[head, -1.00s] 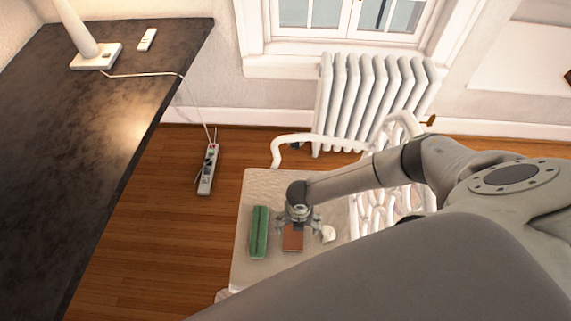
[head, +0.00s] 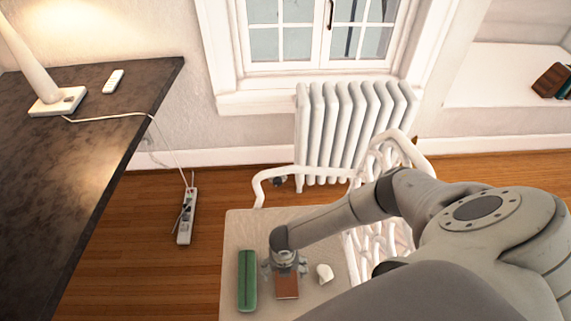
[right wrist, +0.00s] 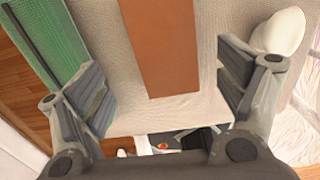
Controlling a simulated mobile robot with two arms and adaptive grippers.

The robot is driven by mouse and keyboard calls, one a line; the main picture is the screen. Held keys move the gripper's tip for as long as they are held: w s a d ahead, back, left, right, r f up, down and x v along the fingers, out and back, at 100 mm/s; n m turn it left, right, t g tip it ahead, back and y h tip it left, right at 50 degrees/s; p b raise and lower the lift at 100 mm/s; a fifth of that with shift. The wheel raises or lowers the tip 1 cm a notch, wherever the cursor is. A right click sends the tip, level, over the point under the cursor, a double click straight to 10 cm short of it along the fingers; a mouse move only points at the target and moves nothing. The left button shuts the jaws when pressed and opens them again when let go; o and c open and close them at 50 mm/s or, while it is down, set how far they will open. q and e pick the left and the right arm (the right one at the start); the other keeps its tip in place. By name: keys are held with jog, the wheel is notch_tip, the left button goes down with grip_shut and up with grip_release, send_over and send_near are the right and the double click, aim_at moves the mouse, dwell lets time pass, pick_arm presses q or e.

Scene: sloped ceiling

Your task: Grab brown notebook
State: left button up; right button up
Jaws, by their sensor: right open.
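The brown notebook (head: 287,287) lies flat on the pale seat (head: 238,228) of a white chair. My right gripper (head: 285,268) is over its far end, pointing down. In the right wrist view the notebook (right wrist: 160,45) lies lengthwise between the spread fingers of the open right gripper (right wrist: 160,72), with a gap on each side. I cannot tell how high the fingers are above the seat. My left gripper is not in view.
A green case (head: 247,281) lies close left of the notebook, near the left finger (right wrist: 84,98). A small white object (head: 324,273) sits to the right. The chair's white armrest (head: 300,174) and a radiator (head: 352,130) stand behind. A dark desk (head: 75,160) is at left.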

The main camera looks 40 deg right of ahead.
aim_at(286, 279)
jog(key=shift+s+d+f+b, duration=0.15)
jog(key=shift+f+b, duration=1)
jog(key=shift+f, duration=0.15)
jog(key=shift+s+d+f+b, duration=0.1)
jog(key=shift+f+b, duration=1)
jog(key=shift+f, duration=0.2)
jog(key=shift+r, duration=0.1)
jog(key=c, duration=1.2)
jog(key=shift+r, duration=0.1)
